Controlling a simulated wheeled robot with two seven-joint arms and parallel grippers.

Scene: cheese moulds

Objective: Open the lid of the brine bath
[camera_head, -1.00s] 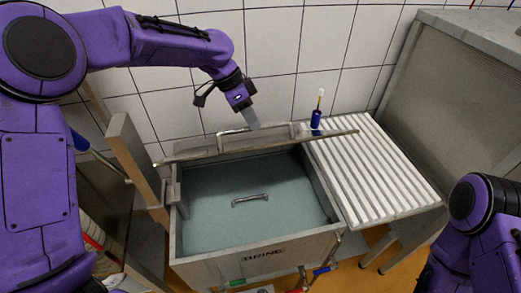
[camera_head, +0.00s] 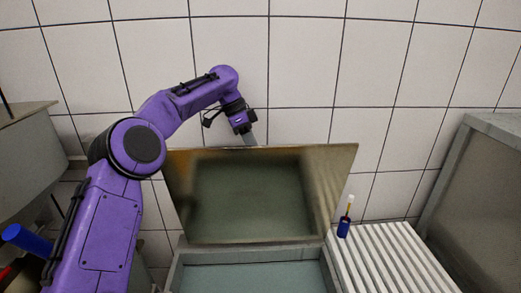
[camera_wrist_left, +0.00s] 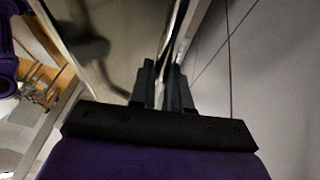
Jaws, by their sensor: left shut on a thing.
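The brine bath's lid (camera_head: 255,195) stands raised and steep at the back of the bath, near the tiled wall. Its shiny inner face is towards me in the head view. The bath (camera_head: 250,253) shows only its back part below, open, with pale blue-green brine (camera_head: 255,278) inside. My left gripper (camera_head: 250,141) is at the middle of the lid's top edge, its fingertips partly hidden behind it. In the left wrist view, my left fingers (camera_wrist_left: 163,88) are shut on the metal handle alongside the lid (camera_wrist_left: 108,45). My right gripper is out of view.
A ribbed white draining board (camera_head: 390,260) adjoins the bath on the right. A grey metal unit (camera_head: 480,200) is at far right. The tiled wall (camera_head: 300,60) is close behind the lid.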

